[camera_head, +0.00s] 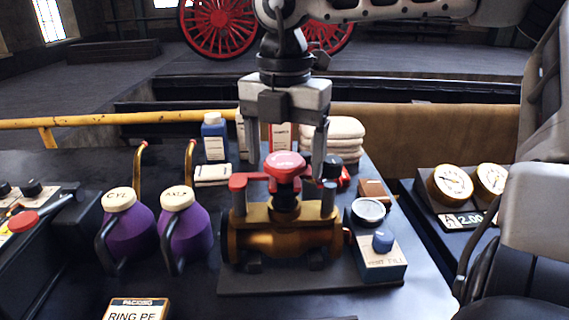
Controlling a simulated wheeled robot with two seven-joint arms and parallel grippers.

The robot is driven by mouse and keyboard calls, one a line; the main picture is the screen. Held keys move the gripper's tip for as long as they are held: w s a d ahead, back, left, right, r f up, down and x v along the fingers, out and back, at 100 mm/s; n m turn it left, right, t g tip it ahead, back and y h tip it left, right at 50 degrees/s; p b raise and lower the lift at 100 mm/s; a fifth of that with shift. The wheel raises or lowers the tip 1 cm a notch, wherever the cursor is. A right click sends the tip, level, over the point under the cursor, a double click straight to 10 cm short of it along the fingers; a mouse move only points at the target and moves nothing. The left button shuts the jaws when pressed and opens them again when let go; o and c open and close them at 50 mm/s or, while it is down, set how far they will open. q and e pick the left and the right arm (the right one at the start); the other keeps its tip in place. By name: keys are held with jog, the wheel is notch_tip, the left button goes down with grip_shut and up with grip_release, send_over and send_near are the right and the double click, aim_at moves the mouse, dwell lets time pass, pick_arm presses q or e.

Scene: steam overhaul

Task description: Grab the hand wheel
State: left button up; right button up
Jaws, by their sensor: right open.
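The red hand wheel (284,172) sits on top of a brass valve (285,238), which stands upright on a dark base plate in the middle of the bench. A red arm reaches out to the left at the wheel's level. My right gripper (285,158) comes down from above, pointing downward. Its two fingers are spread apart, one to the left and one to the right of the wheel's red top. It holds nothing, and I cannot tell whether a finger touches the wheel. My left gripper is not in view.
Two purple oil cans (185,228) stand left of the valve. A blue-topped box (381,258) and a round gauge (369,211) are close on its right. A blue bottle (214,138) and folded white cloths (345,140) stand behind. A packing box (136,309) lies at the front.

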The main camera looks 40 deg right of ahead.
jog(key=c, duration=1.3)
